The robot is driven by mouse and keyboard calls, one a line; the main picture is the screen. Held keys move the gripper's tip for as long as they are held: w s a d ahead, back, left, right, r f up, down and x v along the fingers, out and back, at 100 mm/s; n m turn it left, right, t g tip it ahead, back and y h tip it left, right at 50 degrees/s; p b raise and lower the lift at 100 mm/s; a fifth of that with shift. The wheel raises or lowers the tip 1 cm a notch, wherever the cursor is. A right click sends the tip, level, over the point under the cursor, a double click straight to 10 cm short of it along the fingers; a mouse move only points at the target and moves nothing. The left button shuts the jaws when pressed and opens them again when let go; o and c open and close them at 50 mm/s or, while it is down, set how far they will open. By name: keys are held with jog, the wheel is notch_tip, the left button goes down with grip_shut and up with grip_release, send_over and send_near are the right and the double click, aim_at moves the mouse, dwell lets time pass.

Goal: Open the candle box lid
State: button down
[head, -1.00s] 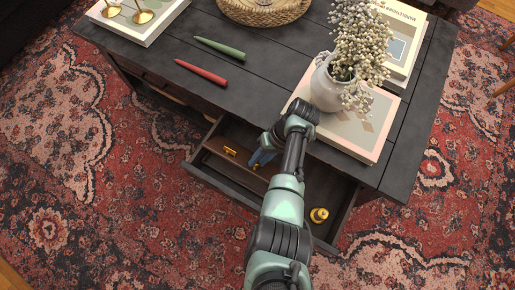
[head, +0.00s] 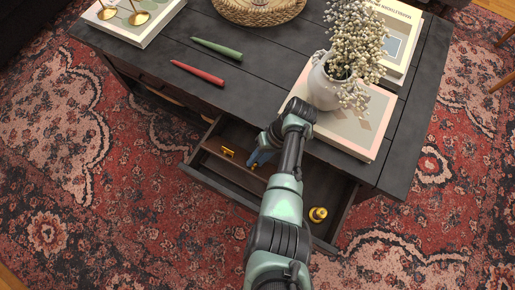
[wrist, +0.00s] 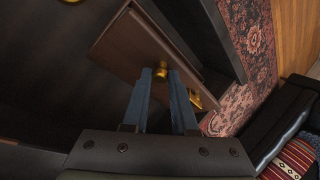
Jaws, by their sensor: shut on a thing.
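The candle box (head: 234,170) is a dark brown wooden box in the open drawer, with gold fittings (head: 228,152) on it. In the wrist view its brown lid (wrist: 122,45) fills the middle, with a gold knob (wrist: 161,71) between my fingertips. My gripper (head: 262,158) has blue fingers, which also show in the wrist view (wrist: 160,78). They are shut on the gold knob. Another gold fitting (wrist: 195,99) shows just right of the fingers. My arm hides the right part of the box in the head view, and I cannot tell how far the lid is raised.
The drawer (head: 215,183) sticks out from a black table (head: 255,70). A gold object (head: 318,214) lies in its right part. A red candle (head: 197,72), a green candle (head: 217,48) and a white vase (head: 324,85) on a book (head: 345,130) are on top.

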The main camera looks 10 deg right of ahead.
jog(key=shift+w+r, duration=0.25)
jog(key=c, duration=0.9)
grip_release()
jog(key=shift+o, duration=0.8)
jog(key=shift+s, duration=0.1)
jog(key=shift+f, duration=0.1)
jog(key=s+p+v, duration=0.1)
jog(key=p+v, duration=0.2)
jog(key=v, duration=0.4)
jog(key=shift+w+r, duration=0.2)
jog(key=shift+w, duration=0.3)
jog(key=shift+d, duration=0.1)
jog(key=shift+c, duration=0.2)
